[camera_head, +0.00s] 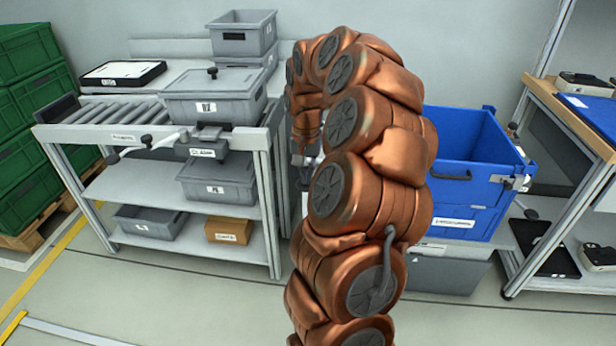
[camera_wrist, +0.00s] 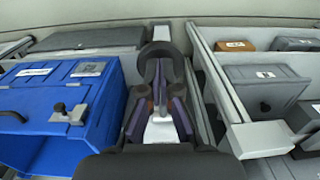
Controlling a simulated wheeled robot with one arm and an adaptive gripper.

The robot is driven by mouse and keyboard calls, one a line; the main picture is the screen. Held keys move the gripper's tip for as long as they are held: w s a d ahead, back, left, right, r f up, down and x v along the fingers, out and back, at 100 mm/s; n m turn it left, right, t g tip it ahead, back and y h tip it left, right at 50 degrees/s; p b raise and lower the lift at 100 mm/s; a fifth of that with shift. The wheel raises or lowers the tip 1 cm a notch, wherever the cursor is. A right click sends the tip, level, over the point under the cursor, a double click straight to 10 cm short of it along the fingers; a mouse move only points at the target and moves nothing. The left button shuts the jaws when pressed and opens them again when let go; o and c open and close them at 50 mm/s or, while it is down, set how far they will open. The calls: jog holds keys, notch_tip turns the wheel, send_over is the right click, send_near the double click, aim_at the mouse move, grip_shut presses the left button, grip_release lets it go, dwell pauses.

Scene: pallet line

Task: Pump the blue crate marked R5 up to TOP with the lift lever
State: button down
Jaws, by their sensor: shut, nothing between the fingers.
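The blue crate (camera_head: 465,170) stands right of my arm in the head view, on a grey base (camera_head: 450,275). It has a dark handle, a latch at its right corner and a white label too small to read. In the wrist view the blue crate (camera_wrist: 60,105) is on the left. My gripper (camera_wrist: 160,85) points down into the gap between the crate and the grey rack, shut and empty. A pale piece shows between its finger links; I cannot tell what it is. My arm hides the gripper's tips in the head view. I cannot make out the lift lever or a TOP mark.
A grey rack (camera_head: 265,160) with rollers, grey bins and a cardboard box (camera_head: 228,231) stands left of my arm. Clamps with black knobs (camera_head: 147,140) stick out from its front. Green crates (camera_head: 25,110) are far left. A wooden-edged bench (camera_head: 570,110) is right. The front floor is clear.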

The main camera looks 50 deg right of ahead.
aim_at(306, 186)
jog(key=shift+f+b, duration=0.35)
jog(key=shift+f, duration=0.3)
jog(key=shift+s+a+f+b, duration=0.1)
jog(key=shift+a+f+b, duration=0.05)
jog(key=shift+f+b, duration=0.2)
jog(key=shift+s+a+f+b, duration=0.1)
jog(key=shift+f+b, duration=0.15)
jog(key=shift+f, duration=0.2)
jog(key=shift+s+a+f+b, duration=0.1)
jog(key=shift+a+f+b, duration=0.05)
jog(key=shift+f+b, duration=0.6)
jog(key=shift+f, duration=0.15)
jog(key=shift+a+f+b, duration=0.1)
jog(key=shift+f+b, duration=0.25)
jog(key=shift+f, duration=0.5)
jog(key=shift+f, duration=0.1)
